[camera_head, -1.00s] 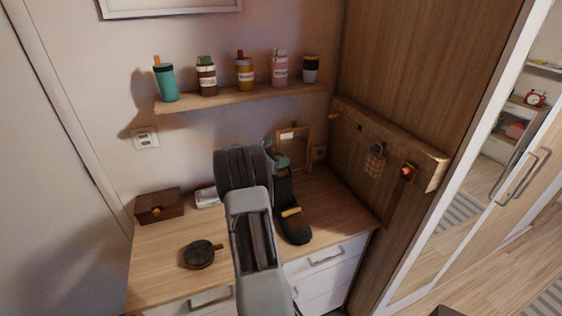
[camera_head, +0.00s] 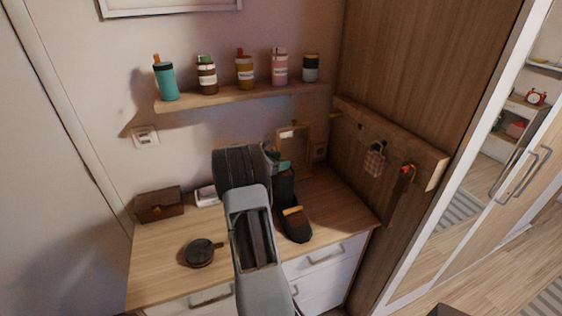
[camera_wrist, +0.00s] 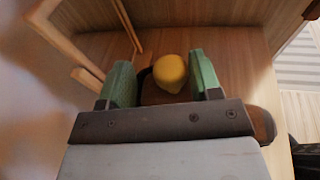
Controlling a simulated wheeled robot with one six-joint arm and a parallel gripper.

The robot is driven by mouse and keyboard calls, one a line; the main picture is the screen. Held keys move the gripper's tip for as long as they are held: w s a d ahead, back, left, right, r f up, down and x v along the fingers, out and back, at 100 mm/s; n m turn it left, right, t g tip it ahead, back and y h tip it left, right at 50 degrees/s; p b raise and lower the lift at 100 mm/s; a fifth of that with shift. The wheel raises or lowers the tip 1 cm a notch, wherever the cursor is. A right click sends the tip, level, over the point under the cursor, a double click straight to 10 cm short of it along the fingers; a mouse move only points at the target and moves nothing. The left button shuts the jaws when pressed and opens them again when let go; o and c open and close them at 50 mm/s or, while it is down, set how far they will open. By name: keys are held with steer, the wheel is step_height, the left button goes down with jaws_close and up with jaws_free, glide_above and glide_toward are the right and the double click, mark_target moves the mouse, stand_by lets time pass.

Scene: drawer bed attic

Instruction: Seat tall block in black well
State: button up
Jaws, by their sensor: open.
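My gripper (camera_wrist: 164,78) shows in the wrist view with two green fingers spread apart. A yellow, blunt-ended thing (camera_wrist: 171,71) stands between and beyond the fingertips. A gap shows on each side of it, and its lower part is hidden by the gripper body. I cannot tell for certain whether it is the tall block. A dark edge beside it is too small to identify as the black well. In the head view my gripper (camera_head: 283,165) is low over the back right of the desk, largely hidden by my arm.
The wooden desk (camera_head: 160,240) holds a brown box (camera_head: 158,205), a small white item (camera_head: 207,195) and a round dark lidded thing (camera_head: 199,253). A shelf (camera_head: 220,100) with several bottles is above. A peg rail (camera_head: 400,140) stands on the right. The desk's front left is mostly clear.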

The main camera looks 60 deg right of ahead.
steer(key=w+a+r+m+t+y+b, duration=0.1)
steer(key=a+r+m+t+y, duration=0.15)
steer(key=a, duration=1.15)
steer(key=w+a+r+m+t+y+b, duration=0.1)
steer(key=a+r+m+t+y+b, duration=0.15)
steer(key=a, duration=1.15)
steer(key=s+a+f+m+t+y, duration=0.1)
steer(key=s+a+m+t+y, duration=0.2)
steer(key=a, duration=0.7)
steer(key=s+a+f+m+t+y, duration=0.1)
steer(key=s+a+m+t+y, duration=0.2)
steer(key=a+y, duration=0.3)
steer(key=s+a+m, duration=0.1)
steer(key=a, duration=0.4)
steer(key=shift+s+a+m+p, duration=0.3)
steer(key=shift+s+m+p, duration=0.05)
steer(key=shift+m, duration=0.05)
steer(key=shift+f, duration=0.1)
steer(key=shift+c, duration=0.4)
